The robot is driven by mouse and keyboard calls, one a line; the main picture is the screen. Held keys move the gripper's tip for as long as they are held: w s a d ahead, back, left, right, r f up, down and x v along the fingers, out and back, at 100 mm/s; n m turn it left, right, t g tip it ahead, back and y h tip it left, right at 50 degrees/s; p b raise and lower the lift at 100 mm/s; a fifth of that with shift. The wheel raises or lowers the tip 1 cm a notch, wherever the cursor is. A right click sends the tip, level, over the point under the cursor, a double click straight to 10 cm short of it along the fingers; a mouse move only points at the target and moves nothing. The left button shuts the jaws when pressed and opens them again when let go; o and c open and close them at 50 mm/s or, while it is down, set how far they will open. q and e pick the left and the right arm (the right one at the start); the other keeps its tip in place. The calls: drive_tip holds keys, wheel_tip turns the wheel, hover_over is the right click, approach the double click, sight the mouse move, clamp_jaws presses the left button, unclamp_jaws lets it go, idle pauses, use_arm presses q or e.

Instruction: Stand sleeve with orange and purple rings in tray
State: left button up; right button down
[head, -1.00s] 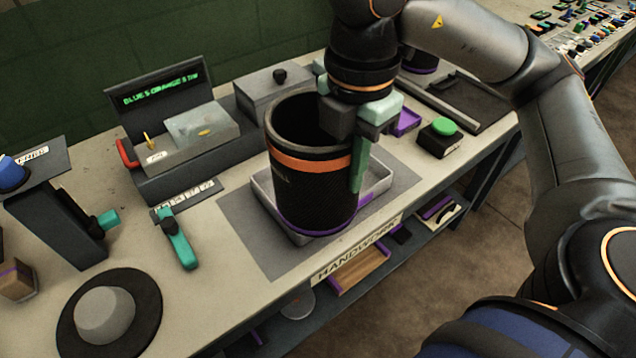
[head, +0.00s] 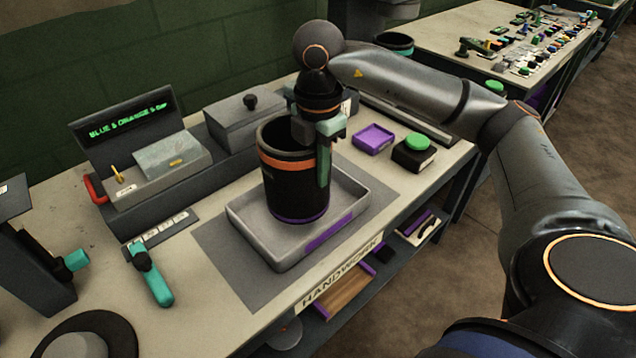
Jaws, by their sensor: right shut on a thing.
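The black sleeve (head: 290,190) has an orange ring near its top and a purple ring at its base. It is upright over the grey tray (head: 250,231), its lower end within the tray's rim. I cannot tell for sure whether its base touches the tray floor. My right gripper (head: 322,165) is shut on the sleeve's right wall, one green finger outside; the other finger is largely hidden. My left gripper is not in view.
A display console (head: 140,150) and a lidded grey box (head: 247,122) stand behind the tray. A purple dish (head: 373,139) and green button (head: 418,142) are to its right. A teal-handled tool (head: 152,280) lies to its left.

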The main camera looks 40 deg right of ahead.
drive_tip(key=f, duration=0.2)
drive_tip(key=w+f, duration=0.1)
drive_tip(key=f, duration=0.1)
drive_tip(key=shift+d, duration=0.25)
drive_tip(key=shift+f, duration=0.15)
drive_tip(key=c, duration=1.4)
unclamp_jaws()
drive_tip(key=shift+s+f, duration=0.1)
drive_tip(key=o, duration=0.4)
drive_tip(key=shift+o, duration=0.2)
